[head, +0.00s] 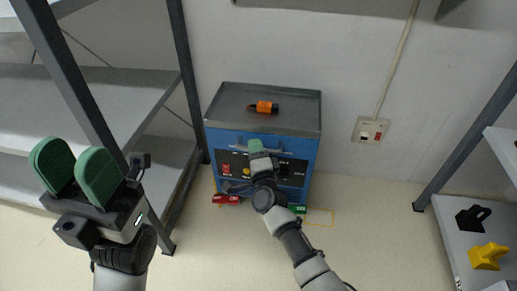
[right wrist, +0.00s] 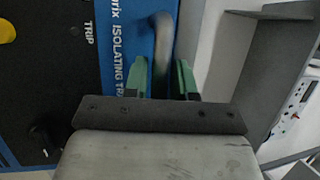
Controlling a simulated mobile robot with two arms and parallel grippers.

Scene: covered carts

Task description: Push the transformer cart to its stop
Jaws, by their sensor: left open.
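The transformer cart (head: 222,138) is a blue cabinet with a grey tray top, standing against the back wall between the shelves. Its dark front panel has a red and a yellow control. A grey bar handle (head: 234,145) crosses the upper front; it also shows in the right wrist view (right wrist: 161,55). My right gripper (head: 256,147) is at the handle's middle. In the right wrist view its green fingers (right wrist: 161,82) stand on either side of the bar, closed on it. My left gripper (head: 77,172) is open, empty and raised at the left, away from the cart.
An orange-and-black tool (head: 264,107) lies on the cart top. Red (head: 226,199) and green (head: 299,209) pieces show low at the cart's front corners, beside yellow floor lines (head: 320,224). Grey shelving (head: 101,102) is close on the left. A wall socket (head: 371,130) is right of the cart.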

